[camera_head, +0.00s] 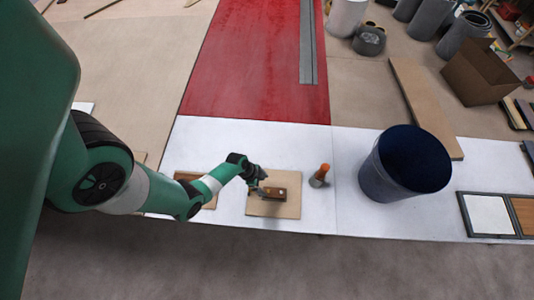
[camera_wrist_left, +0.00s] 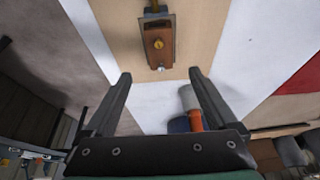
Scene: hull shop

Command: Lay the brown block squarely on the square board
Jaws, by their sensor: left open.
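The brown block (camera_head: 274,194) lies over the tan square board (camera_head: 288,211) in the head view, within its outline and roughly in line with its edges. The wrist view shows the block (camera_wrist_left: 158,50) with brass-coloured knobs, above the bare tan board (camera_wrist_left: 208,30). I cannot tell exact contact under the block. My left gripper (camera_head: 259,182) is at the block's upper left in the head view. In the wrist view its fingers (camera_wrist_left: 162,88) are spread wide with nothing between them, and the block is beyond the tips. My right gripper is not in view.
An orange-topped grey thing (camera_head: 320,175) stands just right of the board. A large dark blue bin (camera_head: 375,182) stands further right. A framed panel tray (camera_head: 490,215) lies at the far right. A brown piece (camera_head: 187,176) lies partly under my left arm. White surface (camera_head: 230,140) behind the board is clear.

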